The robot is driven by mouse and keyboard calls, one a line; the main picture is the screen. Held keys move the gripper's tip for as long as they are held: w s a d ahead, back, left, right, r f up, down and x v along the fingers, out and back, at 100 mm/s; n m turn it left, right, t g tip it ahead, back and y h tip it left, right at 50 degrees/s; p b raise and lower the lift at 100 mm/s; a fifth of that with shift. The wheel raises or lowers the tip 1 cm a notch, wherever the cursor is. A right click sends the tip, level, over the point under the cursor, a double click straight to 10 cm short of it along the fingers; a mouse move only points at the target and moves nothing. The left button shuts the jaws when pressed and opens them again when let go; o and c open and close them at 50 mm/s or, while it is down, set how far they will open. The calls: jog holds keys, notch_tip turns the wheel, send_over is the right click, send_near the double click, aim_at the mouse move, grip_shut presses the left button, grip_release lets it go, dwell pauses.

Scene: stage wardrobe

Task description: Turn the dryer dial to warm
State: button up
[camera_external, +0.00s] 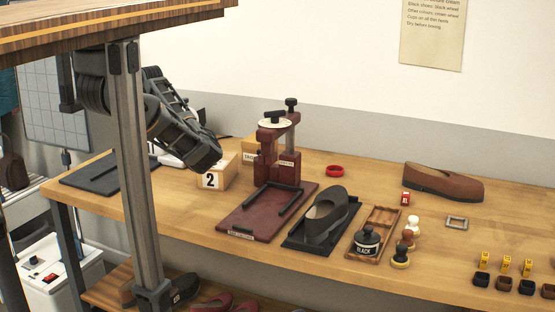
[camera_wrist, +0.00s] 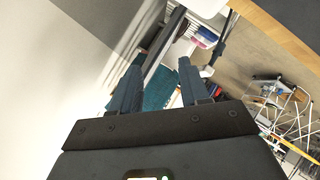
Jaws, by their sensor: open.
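A white box (camera_external: 62,276) stands low at the left in the external view, with a black round knob (camera_external: 34,260) and a small red part on its top. It may be the dryer and its dial; no dial setting can be read. My gripper (camera_wrist: 162,66) is open and empty in the wrist view, its two dark fingers apart. In the external view, my dark arm (camera_external: 178,130) reaches over the left end of the workbench, partly behind a grey post. The fingers cannot be made out there. No dial shows clearly in the wrist view.
A grey post (camera_external: 137,180) and wooden top (camera_external: 100,25) stand in front.

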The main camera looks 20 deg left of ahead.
jog(key=d+f+n+h, duration=0.1)
jog(key=d+f+h, duration=0.1)
jog(key=d, duration=0.1)
jog(key=d+f+n+g+h+b, duration=0.1)
jog(key=d+h, duration=0.1)
jog(key=d, duration=0.1)
jog(key=d+f+n+g+h, duration=0.1)
jog(key=d+f+h, duration=0.1)
jog(key=d, duration=0.1)
jog(key=shift+w+d+f+n+b, duration=0.25)
jog(key=shift+w+f+n+b, duration=0.05)
jog(key=shift+w+f, duration=0.1)
jog(key=d+h, duration=0.1)
jog(key=d, duration=0.3)
jog(key=d+n+g+h, duration=0.1)
jog(key=d+h, duration=0.1)
jog(key=d, duration=0.1)
jog(key=d+g+h+b, duration=0.1)
jog(key=d+h, duration=0.1)
jog(key=d, duration=0.2)
jog(key=shift+w+d+f+n, duration=0.2)
jog(key=shift+d+f+n, duration=0.1)
jog(key=shift+d+n, duration=0.1)
jog(key=shift+f+h, duration=0.3)
jog(key=shift+s+d+f, duration=0.1)
jog(key=shift+d+f, duration=0.05)
jog(key=shift+f, duration=3.35)
jog(key=shift+c, duration=0.4)
jog(key=c, duration=0.7)
